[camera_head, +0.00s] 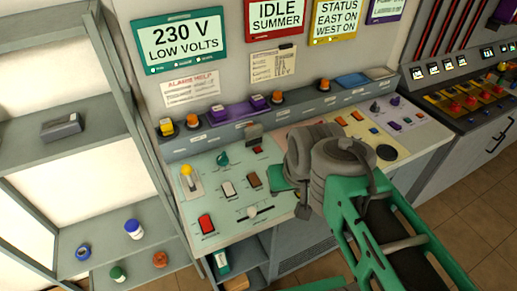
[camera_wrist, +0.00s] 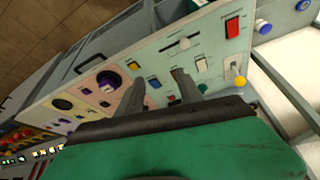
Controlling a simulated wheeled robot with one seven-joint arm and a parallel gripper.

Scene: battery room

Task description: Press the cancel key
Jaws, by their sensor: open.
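The control panel (camera_head: 185,218) slopes below a row of signs and carries many keys and switches. Its labels are too small to read, so I cannot tell which is the cancel key. A red rocker (camera_head: 206,223), a white rocker (camera_head: 228,188) and a brown rocker (camera_head: 253,180) are on its left section. My gripper (camera_wrist: 157,82) is open and empty over the panel in the wrist view. Small yellow (camera_wrist: 132,65) and blue (camera_wrist: 156,84) keys appear between or near its fingers. In the head view my arm hides part of the panel's middle.
A yellow-topped lever (camera_head: 187,171), a teal knob (camera_head: 222,158) and a slider (camera_head: 252,212) rise from the panel. Orange and purple buttons line the ledge behind. A grey shelf (camera_head: 95,152) with small jars stands left. A dark console (camera_head: 470,95) stands right.

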